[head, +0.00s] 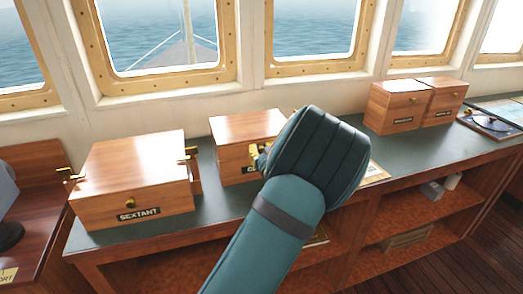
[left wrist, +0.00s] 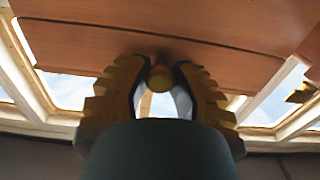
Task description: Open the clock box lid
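The box in the middle of the counter is wooden, with its lid down (head: 245,126). Its dark label is mostly hidden behind my arm, so I cannot read that it is the clock box. My left gripper (head: 262,157) is at its front, largely covered by my own wrist. In the left wrist view, the fingers of my left gripper (left wrist: 160,75) are drawn in on both sides of a round brass knob (left wrist: 160,79) and look shut on it. The wooden face of the box (left wrist: 200,25) fills the top there. My right gripper is not in view.
A box labelled sextant (head: 133,170) stands to the left, with brass fittings at its sides. Two smaller wooden boxes (head: 398,108) (head: 442,101) stand to the right. The green counter top (head: 215,205) is bare between the boxes. Windows line the wall behind.

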